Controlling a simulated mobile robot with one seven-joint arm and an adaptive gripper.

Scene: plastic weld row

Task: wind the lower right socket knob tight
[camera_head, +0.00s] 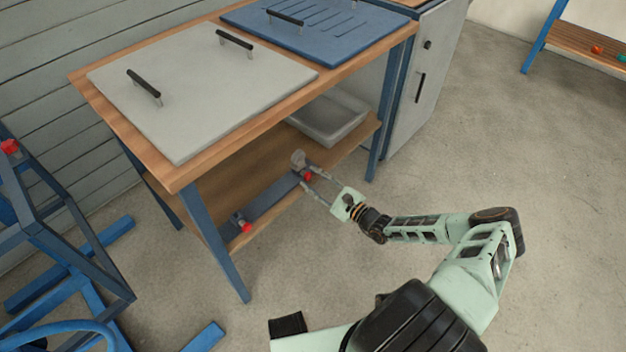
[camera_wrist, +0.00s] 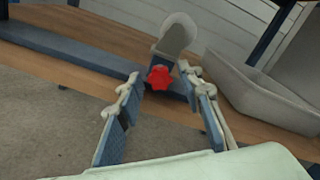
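My gripper (camera_head: 310,179) is open, with one fingertip to each side of the knob. In the wrist view, gaps show between the knob and both fingers. I cannot tell how deep the fingertips reach around it. Another red knob (camera_head: 246,227) sits at the bar's left end.
A grey tray (camera_head: 330,128) stands on the shelf to the right; it is close to my right finger in the wrist view (camera_wrist: 262,98). The benchtop (camera_head: 160,172) overhangs the shelf. A blue bench leg (camera_head: 377,140) stands at right.

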